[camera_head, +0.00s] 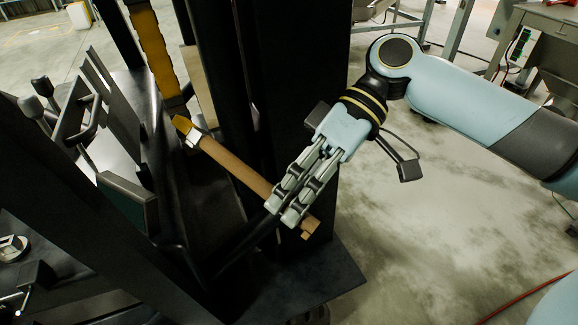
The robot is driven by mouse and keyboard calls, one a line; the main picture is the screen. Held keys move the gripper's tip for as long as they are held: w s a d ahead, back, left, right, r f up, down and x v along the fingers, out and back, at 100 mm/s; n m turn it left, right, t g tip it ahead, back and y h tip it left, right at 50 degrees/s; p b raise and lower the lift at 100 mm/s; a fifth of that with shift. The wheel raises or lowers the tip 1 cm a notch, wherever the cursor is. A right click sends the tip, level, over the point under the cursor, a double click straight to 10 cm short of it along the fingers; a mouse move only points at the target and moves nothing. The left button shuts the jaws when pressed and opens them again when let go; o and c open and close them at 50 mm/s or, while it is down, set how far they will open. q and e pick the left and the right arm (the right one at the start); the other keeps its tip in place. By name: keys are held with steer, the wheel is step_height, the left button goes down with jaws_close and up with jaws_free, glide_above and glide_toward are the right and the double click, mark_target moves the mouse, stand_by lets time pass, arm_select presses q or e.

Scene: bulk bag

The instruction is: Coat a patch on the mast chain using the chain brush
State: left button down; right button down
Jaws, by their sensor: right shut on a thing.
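The chain brush (238,167) has a long tan wooden handle, a silver metal collar and orange-yellow bristles. My right gripper (283,208) is shut on the handle close to its lower right end. The brush slants up and left, with the bristles at its upper left end. The mast chain (153,52) runs down between the dark mast posts, and its upper stretch is yellow. The bristles lie just below the yellow stretch, close to the darker lower part. I cannot tell whether they touch the chain. My left gripper is not in view.
A thick black mast post (290,70) stands right behind my right gripper. A black truck body with levers (88,130) fills the left. A steel table (545,18) stands at the upper right. The concrete floor (420,240) at right is mostly clear, with a red cable.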

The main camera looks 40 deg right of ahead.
mark_target(303, 222)
steer(key=shift+s+a+r+p, duration=0.1)
steer(key=shift+s+a+p, duration=0.1)
steer(key=shift+s+p, duration=0.35)
steer(key=shift+s+a+r+p, duration=0.15)
steer(key=shift+s+p, duration=0.15)
steer(key=shift+s, duration=0.4)
steer(key=shift+s+f, duration=0.2)
steer(key=shift+w, duration=0.1)
